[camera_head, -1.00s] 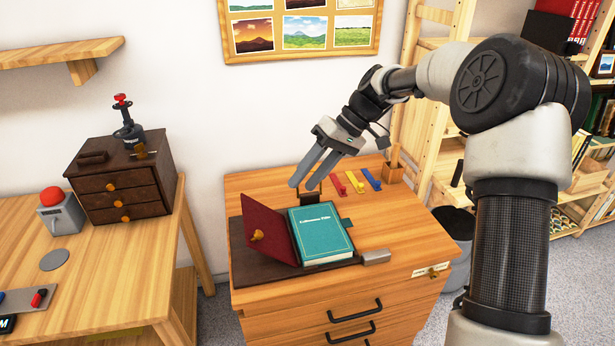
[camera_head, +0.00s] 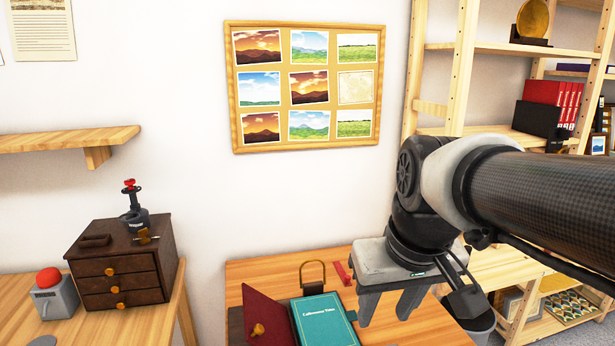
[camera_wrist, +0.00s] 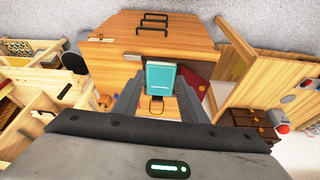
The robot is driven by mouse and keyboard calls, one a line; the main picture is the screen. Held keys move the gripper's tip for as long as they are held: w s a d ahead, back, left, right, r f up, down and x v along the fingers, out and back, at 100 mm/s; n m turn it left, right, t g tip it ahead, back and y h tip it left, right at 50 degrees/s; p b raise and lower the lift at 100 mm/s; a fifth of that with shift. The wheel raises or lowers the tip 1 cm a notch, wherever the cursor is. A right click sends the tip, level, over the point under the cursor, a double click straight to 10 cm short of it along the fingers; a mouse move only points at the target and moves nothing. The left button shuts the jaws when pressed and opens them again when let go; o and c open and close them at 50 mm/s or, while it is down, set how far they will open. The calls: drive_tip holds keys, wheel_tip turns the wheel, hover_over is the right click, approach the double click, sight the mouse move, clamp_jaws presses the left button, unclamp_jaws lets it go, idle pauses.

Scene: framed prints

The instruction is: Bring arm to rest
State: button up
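My gripper (camera_head: 388,304) hangs with its fingers pointing down in the head view, at the right part of the drawer desk. Its two fingers are apart with nothing seen between them. In the wrist view the fingers (camera_wrist: 158,100) stand apart, framing the desk from above. A teal book (camera_head: 324,322) lies on the desk, left of my gripper and apart from it; it also shows in the wrist view (camera_wrist: 160,75). A dark red panel (camera_head: 266,316) with a gold knob leans beside the book.
A wooden shelf unit (camera_head: 466,50) stands to the right, behind my arm. A framed board of landscape prints (camera_head: 232,90) hangs on the wall. A dark drawer box (camera_head: 124,262) and a grey box with a red button (camera_head: 54,300) stand on the left table.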

drive_tip(key=s+d+f+m+t, duration=0.1)
drive_tip(key=s+d+m+t, duration=0.15)
drive_tip(key=s, duration=0.35)
wheel_tip(320, 180, up, 13)
drive_tip(key=p, duration=1.3)
drive_tip(key=shift+s+r+n+g+p, duration=0.15)
drive_tip(key=shift+n+g+p, duration=0.15)
drive_tip(key=shift+n+g, duration=0.05)
drive_tip(key=shift+d, duration=0.1)
drive_tip(key=shift+c, duration=1)
